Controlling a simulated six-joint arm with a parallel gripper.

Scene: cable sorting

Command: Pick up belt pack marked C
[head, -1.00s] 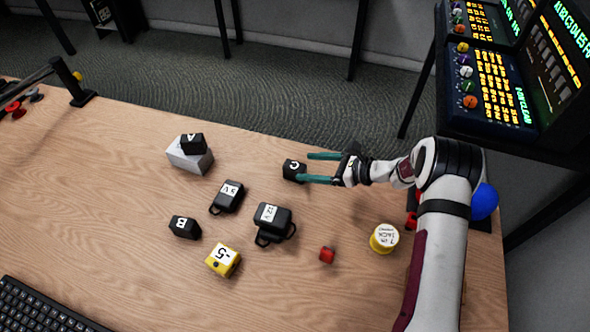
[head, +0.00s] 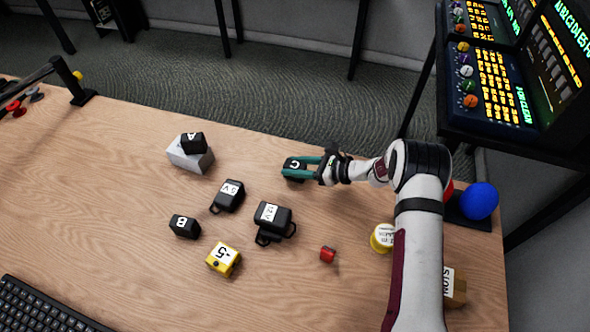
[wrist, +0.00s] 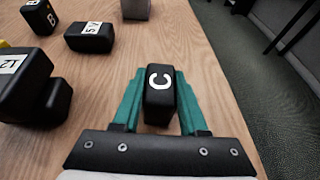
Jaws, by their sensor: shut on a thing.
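The belt pack marked C (head: 295,164) is a small black block with a white C on its top. It is at the far edge side of the wooden table in the head view. My gripper (head: 297,167) has its two green fingers along both sides of the pack, shut on it. In the wrist view the pack (wrist: 159,92) stands between the fingers (wrist: 158,100) with its C facing the camera. It appears to be at table level; whether it touches the table I cannot tell.
Black packs marked A (head: 193,142), on a grey box (head: 190,157), and B (head: 185,227) are to the left.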

